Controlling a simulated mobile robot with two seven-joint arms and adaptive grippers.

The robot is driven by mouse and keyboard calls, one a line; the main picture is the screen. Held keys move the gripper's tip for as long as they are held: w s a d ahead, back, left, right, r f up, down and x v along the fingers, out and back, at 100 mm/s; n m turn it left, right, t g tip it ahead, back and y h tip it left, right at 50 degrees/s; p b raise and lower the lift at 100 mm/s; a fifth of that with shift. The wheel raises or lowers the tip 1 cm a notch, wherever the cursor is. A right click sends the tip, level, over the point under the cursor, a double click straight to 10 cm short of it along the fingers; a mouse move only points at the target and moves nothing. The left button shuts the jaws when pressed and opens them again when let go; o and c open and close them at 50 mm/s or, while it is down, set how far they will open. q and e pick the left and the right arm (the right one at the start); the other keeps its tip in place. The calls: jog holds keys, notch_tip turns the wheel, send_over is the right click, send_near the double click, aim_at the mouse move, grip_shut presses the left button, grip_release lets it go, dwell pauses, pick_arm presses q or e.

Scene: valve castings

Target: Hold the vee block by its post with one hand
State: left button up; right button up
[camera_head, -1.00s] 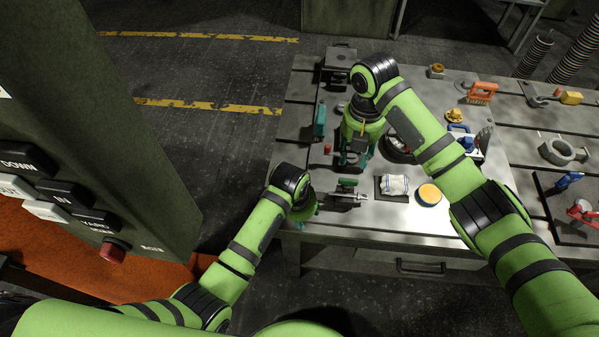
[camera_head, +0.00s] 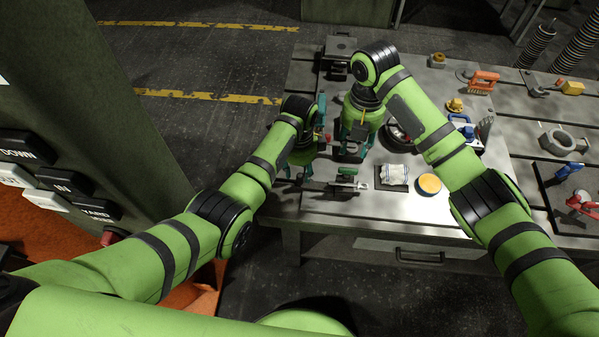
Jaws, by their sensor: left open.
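I cannot pick out the vee block or its post with certainty; it may be hidden by my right gripper. My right gripper (camera_head: 354,150) points down over the left part of the metal bench (camera_head: 445,215), its teal fingers apart. What is between them is unclear. My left gripper (camera_head: 297,174) is open over the bench's left edge, left of the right gripper, with nothing visible between its fingers.
A white cloth (camera_head: 393,174) on a dark pad and a round orange-topped tin (camera_head: 429,184) sit right of the grippers. A dark block-shaped fixture (camera_head: 338,57) stands at the back left. An orange brush (camera_head: 484,80) and a ring-shaped casting (camera_head: 562,143) lie further right.

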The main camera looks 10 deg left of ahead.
aim_at(299, 175)
pick_arm(q)
jog(key=shift+f, duration=2.15)
grip_shut()
